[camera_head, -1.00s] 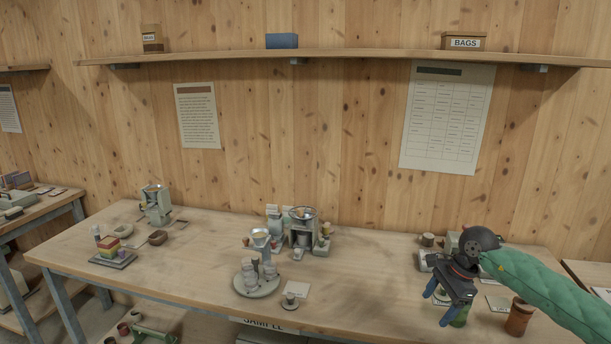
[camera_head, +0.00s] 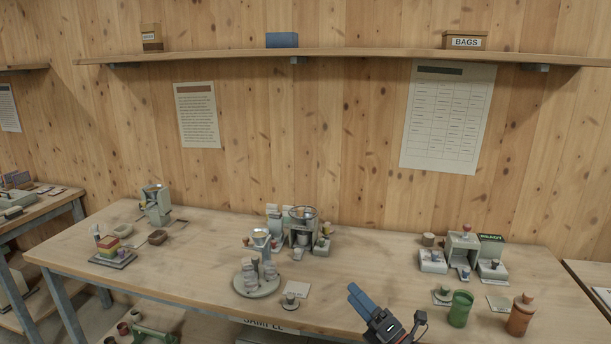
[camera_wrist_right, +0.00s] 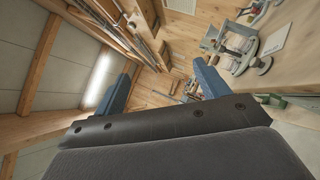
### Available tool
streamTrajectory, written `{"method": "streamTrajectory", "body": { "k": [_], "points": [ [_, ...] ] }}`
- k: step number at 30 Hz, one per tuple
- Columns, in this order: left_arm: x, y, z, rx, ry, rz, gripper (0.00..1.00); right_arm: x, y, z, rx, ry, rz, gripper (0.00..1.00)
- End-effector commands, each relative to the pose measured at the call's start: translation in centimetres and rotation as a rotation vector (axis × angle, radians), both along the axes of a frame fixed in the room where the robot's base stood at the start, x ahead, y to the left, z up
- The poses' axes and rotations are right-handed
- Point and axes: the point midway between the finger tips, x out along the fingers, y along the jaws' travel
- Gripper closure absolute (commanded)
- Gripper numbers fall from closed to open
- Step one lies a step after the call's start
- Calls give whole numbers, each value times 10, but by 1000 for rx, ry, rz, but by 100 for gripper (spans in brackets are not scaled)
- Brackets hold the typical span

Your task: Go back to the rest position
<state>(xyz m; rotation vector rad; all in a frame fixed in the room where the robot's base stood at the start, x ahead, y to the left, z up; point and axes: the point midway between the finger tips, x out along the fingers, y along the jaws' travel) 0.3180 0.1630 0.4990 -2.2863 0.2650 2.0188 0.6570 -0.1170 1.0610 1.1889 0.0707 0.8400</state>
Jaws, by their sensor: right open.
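My right gripper (camera_head: 368,300) is at the bottom of the head view, in front of the bench's front edge, with its blue fingers pointing up and to the left. In the right wrist view its two blue fingers (camera_wrist_right: 160,88) stand wide apart with nothing between them. It is open, empty and apart from the things on the bench. My left gripper is not in view.
A wooden bench (camera_head: 200,275) carries a green cup (camera_head: 460,309), a lidded terracotta jar (camera_head: 520,315), a grey machine (camera_head: 462,247) at the right and a round carousel (camera_head: 257,284) at the middle. A shelf (camera_head: 350,55) runs along the wall above.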

Motion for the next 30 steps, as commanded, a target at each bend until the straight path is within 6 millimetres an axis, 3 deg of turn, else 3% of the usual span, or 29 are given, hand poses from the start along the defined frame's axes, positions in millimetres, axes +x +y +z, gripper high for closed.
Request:
{"method": "streamTrajectory", "body": {
  "k": [5, 11, 17, 21, 30],
  "points": [
    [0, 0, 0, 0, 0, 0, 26, -8, -38, -34, 350, 308, -191, 26],
    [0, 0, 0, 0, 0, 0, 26, -39, -81, -102, 708, 677, -420, 26],
    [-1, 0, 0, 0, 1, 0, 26, -104, -107, -183, 1019, 1059, -668, 26],
    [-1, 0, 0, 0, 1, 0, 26, -162, -112, -230, 1186, 1303, -839, 26],
    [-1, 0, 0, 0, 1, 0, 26, -247, -107, -273, 1345, 1597, -1062, 26]
  ]
}}
